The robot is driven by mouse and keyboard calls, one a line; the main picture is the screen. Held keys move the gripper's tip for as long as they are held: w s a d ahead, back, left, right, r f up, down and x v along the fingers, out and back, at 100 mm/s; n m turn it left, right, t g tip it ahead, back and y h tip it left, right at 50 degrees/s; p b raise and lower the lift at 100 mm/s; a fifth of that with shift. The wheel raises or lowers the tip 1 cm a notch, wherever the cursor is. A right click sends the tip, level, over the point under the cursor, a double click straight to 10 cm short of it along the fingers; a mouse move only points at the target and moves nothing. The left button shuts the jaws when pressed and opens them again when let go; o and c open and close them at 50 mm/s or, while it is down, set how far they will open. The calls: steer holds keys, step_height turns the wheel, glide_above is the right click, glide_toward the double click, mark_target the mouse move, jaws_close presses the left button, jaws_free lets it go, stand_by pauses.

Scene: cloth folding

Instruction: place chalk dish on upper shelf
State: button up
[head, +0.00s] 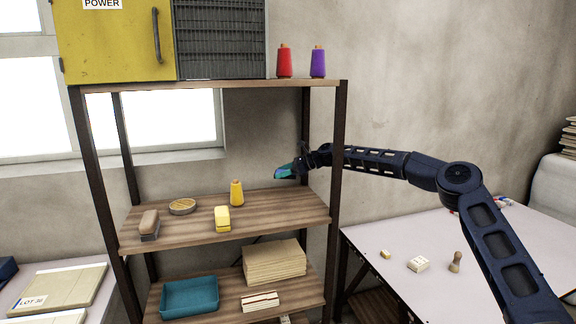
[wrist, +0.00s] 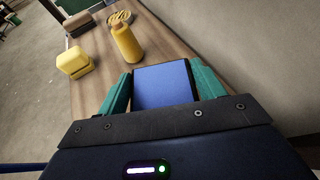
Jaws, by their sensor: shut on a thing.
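My gripper (head: 284,173) reaches in from the right, above the right end of the wooden upper shelf board (head: 275,207). In the wrist view my gripper's green fingers (wrist: 163,85) are shut on a blue, flat-faced block-like thing (wrist: 166,84). I cannot tell from its visible face whether it is the chalk dish. It is held clear of the board.
The rack's right post (head: 337,170) stands close to my arm. A teal tray (head: 190,296) and a stack of tan sheets (head: 274,261) lie below. The board's right end looks clear.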

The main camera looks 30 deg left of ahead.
mark_target(283, 198)
steer(key=shift+s+f, duration=0.15)
steer(key=shift+f, duration=4.4)
steer(key=shift+a+f, duration=0.1)
steer(key=shift+f, duration=0.45)
steer(key=o, duration=1.3)
steer(key=shift+f, duration=0.1)
